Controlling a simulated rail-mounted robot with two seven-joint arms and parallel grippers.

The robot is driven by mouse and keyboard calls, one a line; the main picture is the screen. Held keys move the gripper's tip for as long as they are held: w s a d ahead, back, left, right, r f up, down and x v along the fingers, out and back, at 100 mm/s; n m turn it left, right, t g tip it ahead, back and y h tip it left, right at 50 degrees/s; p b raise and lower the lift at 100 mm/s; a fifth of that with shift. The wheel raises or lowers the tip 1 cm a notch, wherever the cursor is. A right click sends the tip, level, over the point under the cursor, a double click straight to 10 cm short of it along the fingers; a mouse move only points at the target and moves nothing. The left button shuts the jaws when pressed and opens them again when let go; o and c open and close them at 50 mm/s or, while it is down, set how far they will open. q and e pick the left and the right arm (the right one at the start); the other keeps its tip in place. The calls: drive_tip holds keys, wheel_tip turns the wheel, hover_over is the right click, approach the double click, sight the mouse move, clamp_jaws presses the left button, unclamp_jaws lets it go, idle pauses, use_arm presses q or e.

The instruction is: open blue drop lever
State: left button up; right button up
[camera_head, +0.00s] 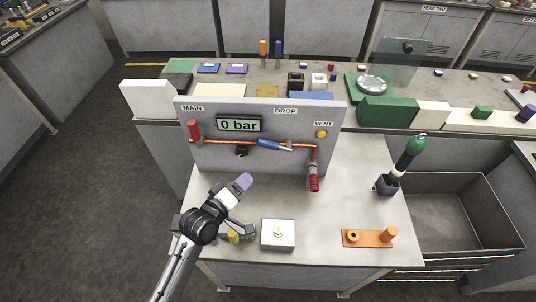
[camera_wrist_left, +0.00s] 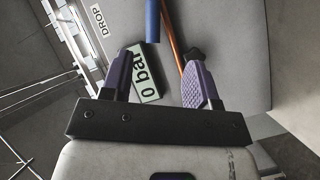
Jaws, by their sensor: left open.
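The blue drop lever (camera_head: 268,144) is on the grey panel (camera_head: 221,160), below the DROP label (camera_head: 285,111). It lies roughly along the copper pipe, tilting slightly down to the right. In the left wrist view, the blue lever (camera_wrist_left: 152,20) lies beyond the fingertips, near the top edge. My left gripper (camera_head: 243,183) is in front of the panel, below and left of the lever. In the wrist view its purple fingers (camera_wrist_left: 157,78) are apart with nothing held between them. The display (camera_head: 239,124) reads 0 bar. My right gripper is not in view.
A red handle (camera_head: 194,130) is by MAIN, and a yellow knob (camera_head: 321,134) by VENT. A red spring-like part (camera_head: 313,178) hangs at the pipe's right. A white button box (camera_head: 278,234), an orange fixture (camera_head: 369,238) and a green-black tool (camera_head: 408,157) stand on the bench.

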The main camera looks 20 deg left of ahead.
sight(267, 145)
use_arm(q)
drive_tip(key=shift+n+t, duration=0.8)
drive_tip(key=shift+a+b+x, duration=0.25)
drive_tip(key=shift+b+x, duration=0.15)
drive_tip(key=shift+x, duration=2.3)
drive_tip(key=shift+a+b+x, duration=0.3)
drive_tip(key=shift+b+x, duration=0.05)
drive_tip(key=shift+x, duration=2.35)
drive_tip(key=shift+a+b+x, duration=0.25)
drive_tip(key=shift+b+x, duration=0.15)
drive_tip(key=shift+x, duration=2.25)
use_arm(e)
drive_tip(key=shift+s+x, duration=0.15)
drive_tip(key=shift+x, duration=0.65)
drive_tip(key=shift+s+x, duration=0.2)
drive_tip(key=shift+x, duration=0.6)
use_arm(q)
drive_tip(key=shift+w, duration=0.2)
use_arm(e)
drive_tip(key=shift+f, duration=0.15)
use_arm(q)
drive_tip(key=shift+c, duration=0.3)
clamp_jaws()
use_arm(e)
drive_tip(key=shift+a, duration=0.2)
